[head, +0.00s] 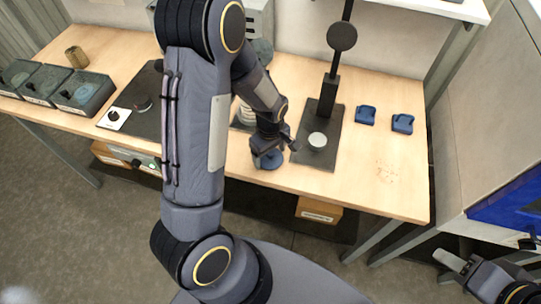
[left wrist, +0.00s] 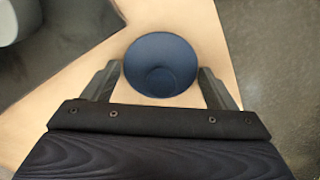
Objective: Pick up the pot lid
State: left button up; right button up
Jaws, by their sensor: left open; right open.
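A dark blue round piece (head: 268,161), which I take to be the pot lid, sits on the wooden table near its front edge. In the left wrist view the blue piece (left wrist: 160,50) has a smaller circle at its centre, like a knob. My left gripper (head: 270,148) is right above it, partly covering it in the head view. In the left wrist view the left gripper (left wrist: 158,88) is open, with one finger on each side of the piece. I cannot tell whether they touch it. My right gripper (head: 455,267) is open and empty, off the table at lower right.
A black stand (head: 329,165) with a pole and a pale disc (head: 317,140) stands right of the left gripper. Two blue blocks (head: 365,114) (head: 403,123) lie further right. Grey bins (head: 88,95) and a brass cup (head: 76,57) are at left. The front right tabletop is clear.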

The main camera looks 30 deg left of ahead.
pick_arm(q)
jog(key=shift+c, duration=0.2)
jog(key=c, duration=0.6)
